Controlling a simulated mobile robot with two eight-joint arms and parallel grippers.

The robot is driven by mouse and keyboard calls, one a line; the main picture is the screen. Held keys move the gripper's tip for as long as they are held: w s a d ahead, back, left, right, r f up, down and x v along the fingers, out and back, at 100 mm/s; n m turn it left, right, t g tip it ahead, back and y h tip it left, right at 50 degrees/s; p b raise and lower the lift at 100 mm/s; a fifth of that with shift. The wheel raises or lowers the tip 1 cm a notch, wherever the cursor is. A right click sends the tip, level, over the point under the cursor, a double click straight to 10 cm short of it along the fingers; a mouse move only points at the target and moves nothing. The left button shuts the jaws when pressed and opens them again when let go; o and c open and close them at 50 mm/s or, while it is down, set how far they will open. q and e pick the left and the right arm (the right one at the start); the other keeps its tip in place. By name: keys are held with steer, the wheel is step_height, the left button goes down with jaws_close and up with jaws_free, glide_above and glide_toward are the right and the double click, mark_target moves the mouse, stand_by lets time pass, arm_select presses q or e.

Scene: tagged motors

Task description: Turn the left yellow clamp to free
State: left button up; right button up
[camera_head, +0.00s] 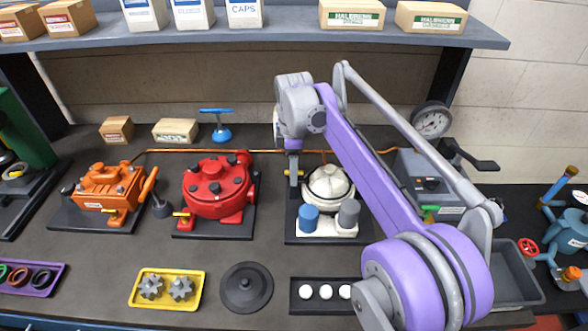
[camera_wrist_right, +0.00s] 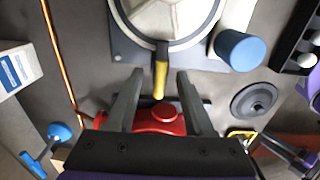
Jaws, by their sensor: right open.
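The white round motor (camera_head: 330,183) stands on a dark base plate at the middle of the bench. Its yellow clamp (camera_wrist_right: 160,80) sticks out from the rim on a dark mount, on the motor's left side in the head view. My right gripper (camera_head: 292,168) points down at that side. In the right wrist view, its two grey fingers (camera_wrist_right: 158,88) are apart, one on each side of the clamp, with gaps between. The arm hides part of the area right of the motor. I do not make out my left gripper.
A red motor (camera_head: 217,188) stands close on the left, with an orange motor (camera_head: 108,187) beyond. A copper pipe (camera_head: 200,151) runs behind them. A blue cylinder (camera_head: 309,217) stands at the white motor's front. A shelf (camera_head: 280,38) overhangs the back.

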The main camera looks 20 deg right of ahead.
jaws_close()
stand_by(0.5)
steer(key=m+p, duration=0.1)
steer(key=m, duration=0.3)
steer(key=shift+r, duration=0.1)
steer(key=m+p, duration=0.1)
steer(key=m, duration=0.4)
steer(key=m+p, duration=0.1)
steer(key=m, duration=0.3)
steer(key=shift+m, duration=2.4)
